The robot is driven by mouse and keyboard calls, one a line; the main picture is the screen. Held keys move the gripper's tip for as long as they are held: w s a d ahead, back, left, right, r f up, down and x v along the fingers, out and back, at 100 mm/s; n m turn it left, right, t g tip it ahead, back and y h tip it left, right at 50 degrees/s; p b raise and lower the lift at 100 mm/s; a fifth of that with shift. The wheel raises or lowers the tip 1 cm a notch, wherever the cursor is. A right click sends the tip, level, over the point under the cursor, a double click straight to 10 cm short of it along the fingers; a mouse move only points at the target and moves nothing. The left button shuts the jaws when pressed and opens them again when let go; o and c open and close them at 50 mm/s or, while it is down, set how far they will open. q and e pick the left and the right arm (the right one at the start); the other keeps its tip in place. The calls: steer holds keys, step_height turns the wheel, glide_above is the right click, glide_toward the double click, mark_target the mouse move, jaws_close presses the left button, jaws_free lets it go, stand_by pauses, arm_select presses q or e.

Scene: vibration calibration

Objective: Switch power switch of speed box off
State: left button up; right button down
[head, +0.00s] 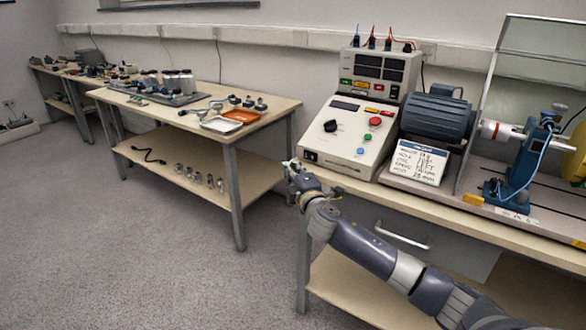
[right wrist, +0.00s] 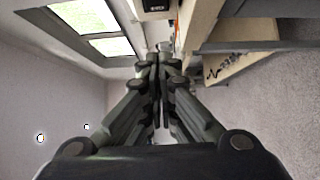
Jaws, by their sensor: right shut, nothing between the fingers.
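The speed box (head: 352,158) is a light beige sloped control box at the left end of the right bench. It has a black knob, a red button, and green and blue buttons. Its power switch (head: 311,156) is a small black rocker low on the front left corner. A black switch panel (right wrist: 158,5) shows at the top edge of the right wrist view. I cannot tell the rocker's position. My right gripper (head: 291,167) is shut and empty, just left of and below the switch; its closed fingers (right wrist: 158,58) point toward the panel. My left gripper is out of view.
A display unit (head: 377,72) with cables stands behind the speed box. A motor (head: 436,115) and a label card (head: 417,162) sit to its right. A second table (head: 265,122) with trays stands to the left. Open floor (head: 120,240) lies in front.

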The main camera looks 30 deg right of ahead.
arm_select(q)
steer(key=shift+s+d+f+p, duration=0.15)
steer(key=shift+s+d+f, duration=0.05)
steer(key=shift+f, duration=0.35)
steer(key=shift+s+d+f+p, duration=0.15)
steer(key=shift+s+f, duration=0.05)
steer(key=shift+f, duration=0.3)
arm_select(e)
steer(key=a+v, duration=0.1)
steer(key=v, duration=0.7)
steer(key=shift+s+a, duration=0.15)
steer(key=shift+a, duration=0.2)
steer(key=shift+f, duration=0.1)
